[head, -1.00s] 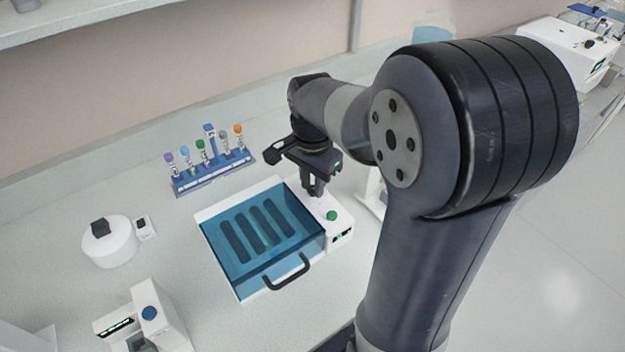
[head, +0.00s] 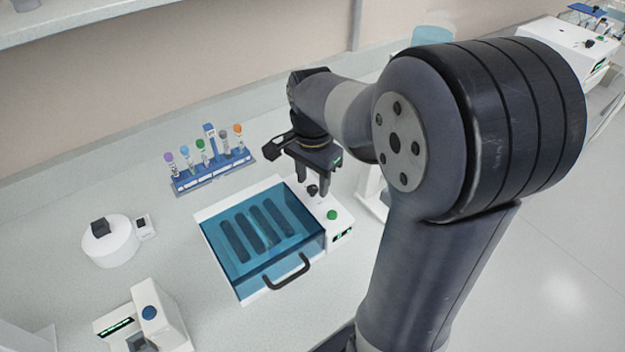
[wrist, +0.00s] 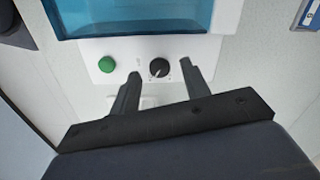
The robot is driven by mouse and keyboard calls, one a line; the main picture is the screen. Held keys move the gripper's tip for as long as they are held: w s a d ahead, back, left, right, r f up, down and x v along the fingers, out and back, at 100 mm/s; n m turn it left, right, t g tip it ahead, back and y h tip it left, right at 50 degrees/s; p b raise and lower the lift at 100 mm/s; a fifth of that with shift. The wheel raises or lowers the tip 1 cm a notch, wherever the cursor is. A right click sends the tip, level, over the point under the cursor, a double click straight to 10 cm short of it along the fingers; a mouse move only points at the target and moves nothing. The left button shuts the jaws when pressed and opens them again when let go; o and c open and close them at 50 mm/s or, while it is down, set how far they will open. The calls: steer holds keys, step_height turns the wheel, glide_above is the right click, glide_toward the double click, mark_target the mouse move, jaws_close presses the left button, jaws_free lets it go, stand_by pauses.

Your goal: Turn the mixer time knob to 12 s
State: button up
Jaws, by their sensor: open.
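The mixer (head: 262,236) is a white box with a blue see-through lid and a black front handle. Its control strip on the right side bears a black knob (head: 312,190) and a green button (head: 332,214). In the wrist view the black knob (wrist: 159,67) has a pale pointer line, and the green button (wrist: 107,64) is left of it. My gripper (head: 313,188) is open above the knob. In the wrist view my gripper (wrist: 161,72) has its fingers apart on either side of the knob, not visibly touching it. The small display is too small to read.
A blue rack (head: 212,172) of capped tubes stands behind the mixer. A round white device (head: 110,243) and another white device with a blue knob (head: 148,312) stand at the left. The bench between them and the mixer is clear.

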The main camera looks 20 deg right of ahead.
mark_target(312, 188)
step_height(312, 188, up, 10)
stand_by(0.4)
steer(key=shift+f, duration=0.15)
step_height(312, 188, down, 11)
steer(key=shift+r, duration=0.1)
stand_by(0.4)
steer(key=shift+r, duration=0.15)
